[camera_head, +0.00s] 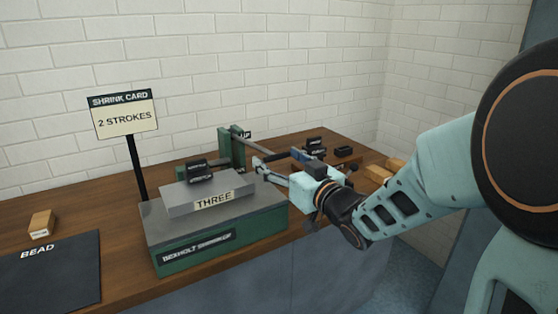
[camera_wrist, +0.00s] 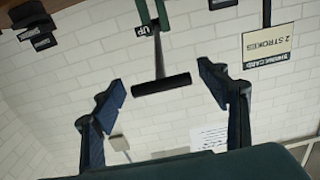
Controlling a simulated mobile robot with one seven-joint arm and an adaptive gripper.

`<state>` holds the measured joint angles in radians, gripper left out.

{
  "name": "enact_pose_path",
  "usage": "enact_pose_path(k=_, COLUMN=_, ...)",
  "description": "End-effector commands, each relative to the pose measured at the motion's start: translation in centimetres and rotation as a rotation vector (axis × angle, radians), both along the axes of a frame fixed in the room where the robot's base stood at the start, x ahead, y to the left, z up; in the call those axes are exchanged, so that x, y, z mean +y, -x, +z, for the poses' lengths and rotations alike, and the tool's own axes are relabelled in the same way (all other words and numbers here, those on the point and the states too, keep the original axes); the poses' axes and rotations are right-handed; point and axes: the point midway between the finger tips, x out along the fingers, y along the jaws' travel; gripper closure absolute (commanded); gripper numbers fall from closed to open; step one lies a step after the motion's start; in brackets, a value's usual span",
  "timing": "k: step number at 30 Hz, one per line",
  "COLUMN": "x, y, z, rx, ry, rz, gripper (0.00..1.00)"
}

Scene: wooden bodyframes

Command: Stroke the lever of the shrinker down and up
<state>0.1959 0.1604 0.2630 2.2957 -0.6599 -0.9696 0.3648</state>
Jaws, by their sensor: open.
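The shrinker has a green base (camera_head: 222,236) with a grey top, a grey block marked THREE and an upright green post (camera_head: 231,148). In the wrist view the lever (camera_wrist: 157,42) is a thin rod ending in a black crosswise grip (camera_wrist: 160,85); an UP label is beside it. My gripper (camera_head: 259,167) is open, pointing left towards the post. In the wrist view the grip appears in the gap between my two fingertips (camera_wrist: 162,79). Neither finger visibly touches it, and I cannot tell its depth. A black part (camera_head: 199,170) shows above the block.
A SHRINK CARD sign (camera_head: 124,116) reading 2 STROKES stands behind the base at left. A dark mat marked BEAD (camera_head: 52,275) and a small wooden block (camera_head: 41,224) lie at left. Black parts (camera_head: 315,147) and wooden blocks (camera_head: 379,173) are at right. A brick wall (camera_head: 220,60) closes the back.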

Motion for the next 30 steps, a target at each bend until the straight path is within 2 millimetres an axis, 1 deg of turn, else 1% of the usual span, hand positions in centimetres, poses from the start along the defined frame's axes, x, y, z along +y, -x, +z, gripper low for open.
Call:
enact_pose_path(k=4, x=0.57, y=-0.77, z=0.01, rx=0.000, ry=-0.001, rz=0.000, gripper=0.32)
enact_pose_path(k=12, x=0.64, y=-0.89, z=0.03, rx=0.001, ry=-0.001, rz=0.000, gripper=0.32)
enact_pose_path(k=14, x=0.63, y=-0.88, z=0.03, rx=0.001, ry=-0.001, rz=0.000, gripper=0.37)
enact_pose_path(k=27, x=0.60, y=-0.86, z=0.02, rx=0.001, ry=-0.001, rz=0.000, gripper=0.86)
enact_pose_path(k=29, x=0.60, y=-0.86, z=0.01, rx=0.001, ry=-0.001, rz=0.000, gripper=0.92)
enact_pose_path(k=30, x=0.60, y=-0.86, z=0.01, rx=0.001, ry=-0.001, rz=0.000, gripper=0.94)
